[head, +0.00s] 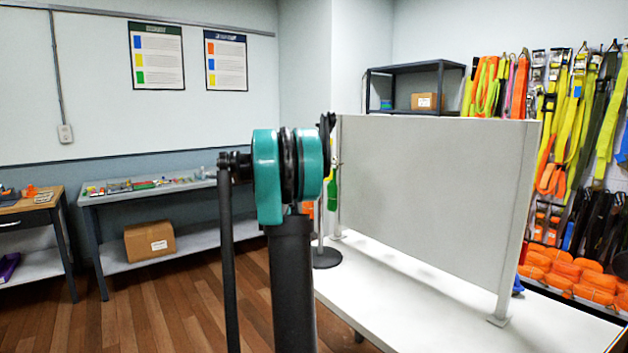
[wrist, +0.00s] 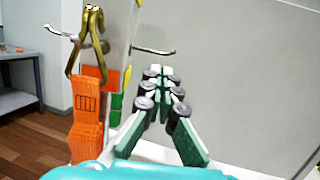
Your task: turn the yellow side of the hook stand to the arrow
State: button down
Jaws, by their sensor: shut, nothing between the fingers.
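The hook stand shows in the wrist view as a pale post (wrist: 119,35) with metal hooks. An orange strap (wrist: 87,120) hangs from a brass clip at its left. Orange, green and yellow (wrist: 128,77) patches show on or beside the post; I cannot tell which mark its sides. One hook (wrist: 155,51) points right, above my gripper (wrist: 160,74). My gripper is shut and empty, to the right of the post. In the head view, my arm hides most of the stand; its round dark base (head: 326,259) and a green strap (head: 332,190) show. I cannot make out the arrow.
A grey panel (head: 430,190) stands on the white table (head: 400,300), close to the stand's right. The wall at far right holds many straps (head: 560,110). A side bench (head: 150,192) stands at the left, with wooden floor in front.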

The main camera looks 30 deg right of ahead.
jog(key=x, duration=0.7)
jog(key=shift+d, duration=0.25)
jog(key=shift+d, duration=0.15)
jog(key=shift+d+n+t, duration=0.15)
jog(key=shift+n+t, duration=0.15)
jog(key=shift+t, duration=0.2)
jog(key=shift+d+r+t+y, duration=0.1)
jog(key=shift+d+t+y, duration=0.05)
jog(key=shift+t+y, duration=0.15)
